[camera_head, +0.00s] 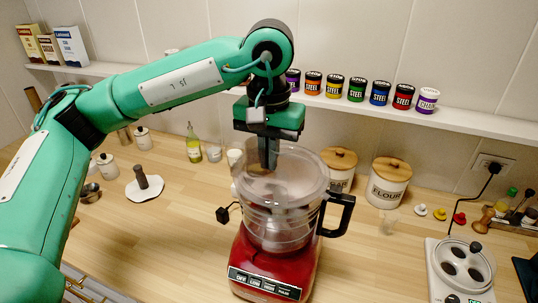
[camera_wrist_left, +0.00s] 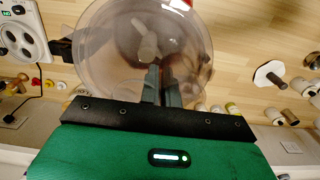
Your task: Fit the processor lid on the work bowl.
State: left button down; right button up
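The processor lid (camera_head: 306,165) is a wide, clear, slightly smoky disc over the work bowl (camera_head: 285,228). The bowl is clear, with a black handle at its right, on the red processor base. The lid also shows in the wrist view (camera_wrist_left: 107,52), with a pale shape visible through its middle. My left gripper (camera_head: 268,162) points down at the lid's back left part. In the wrist view its fingers (camera_wrist_left: 161,80) are close together at the lid's near edge and appear to pinch it. I cannot tell whether the lid touches the bowl rim. My right gripper is not in view.
Flour (camera_head: 388,185) and sugar (camera_head: 342,172) canisters stand behind the processor. An oil bottle (camera_head: 193,146) stands back left. A shelf (camera_head: 465,122) with several colored cans runs along the wall.

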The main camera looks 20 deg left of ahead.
pick_arm(q)
jog(key=shift+f+b, duration=1.05)
jog(key=shift+f, duration=0.05)
jog(key=c, duration=1.6)
grip_release()
jog(key=shift+r, duration=0.1)
jog(key=shift+o, duration=0.2)
notch_tip(320, 180, up, 14)
jog(key=shift+f+b, duration=0.1)
jog(key=shift+b, duration=0.4)
